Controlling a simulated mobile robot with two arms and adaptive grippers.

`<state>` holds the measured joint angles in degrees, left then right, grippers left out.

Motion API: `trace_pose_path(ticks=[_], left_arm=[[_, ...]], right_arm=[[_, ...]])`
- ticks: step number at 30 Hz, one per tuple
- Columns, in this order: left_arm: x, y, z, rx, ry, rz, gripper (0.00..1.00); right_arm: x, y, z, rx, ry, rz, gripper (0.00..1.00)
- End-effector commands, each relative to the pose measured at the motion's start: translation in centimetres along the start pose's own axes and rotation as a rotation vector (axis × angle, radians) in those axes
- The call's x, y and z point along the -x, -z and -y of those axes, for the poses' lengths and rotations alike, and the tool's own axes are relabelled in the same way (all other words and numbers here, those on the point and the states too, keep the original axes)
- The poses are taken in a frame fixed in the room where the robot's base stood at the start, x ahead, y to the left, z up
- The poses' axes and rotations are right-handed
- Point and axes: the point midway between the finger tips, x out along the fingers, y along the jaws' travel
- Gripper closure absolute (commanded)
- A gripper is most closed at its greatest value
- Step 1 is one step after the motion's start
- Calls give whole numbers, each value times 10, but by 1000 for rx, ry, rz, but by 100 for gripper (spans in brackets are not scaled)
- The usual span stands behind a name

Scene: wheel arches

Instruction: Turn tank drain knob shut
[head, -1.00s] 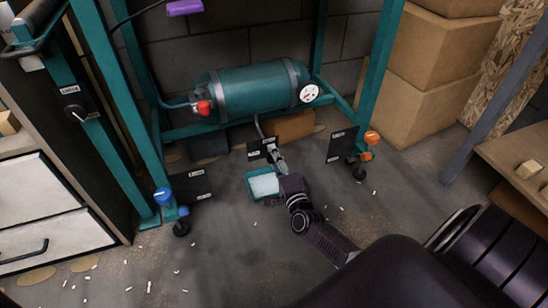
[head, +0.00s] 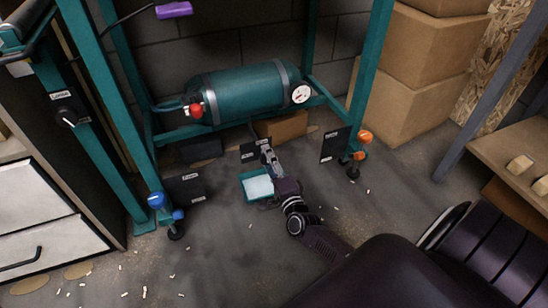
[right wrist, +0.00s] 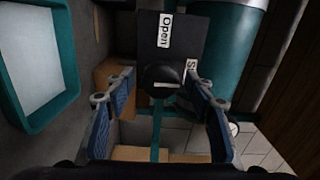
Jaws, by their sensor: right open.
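The teal tank (head: 240,92) lies in the teal frame in the head view. Below it is a small black plate (head: 249,153). In the right wrist view this black plate (right wrist: 182,35) bears an "Open" label and a second label, partly hidden, starting with "S". A dark round knob (right wrist: 160,76) with a light mark sits at the plate's lower part. My right gripper (head: 267,151) is at the plate. In the wrist view its open blue-padded fingers (right wrist: 160,88) stand on both sides of the knob, with gaps visible. My left gripper is not in view.
A teal tray (head: 246,197) with a pale inside lies on the floor beside my right gripper. Other labelled plates stand near the blue knob (head: 156,200) and orange knob (head: 365,135). A red knob (head: 196,111) is on the tank's left end. Cardboard boxes (head: 420,90) stack at right.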

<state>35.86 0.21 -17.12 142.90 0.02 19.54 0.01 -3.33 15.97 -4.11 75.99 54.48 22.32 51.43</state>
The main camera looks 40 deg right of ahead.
Motion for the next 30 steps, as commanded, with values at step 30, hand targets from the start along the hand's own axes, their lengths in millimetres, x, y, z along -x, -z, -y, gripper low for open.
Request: trace_pose_path(ticks=[30], left_arm=[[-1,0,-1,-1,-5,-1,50]], right_arm=[[115,0,0,0,-1,0,51]])
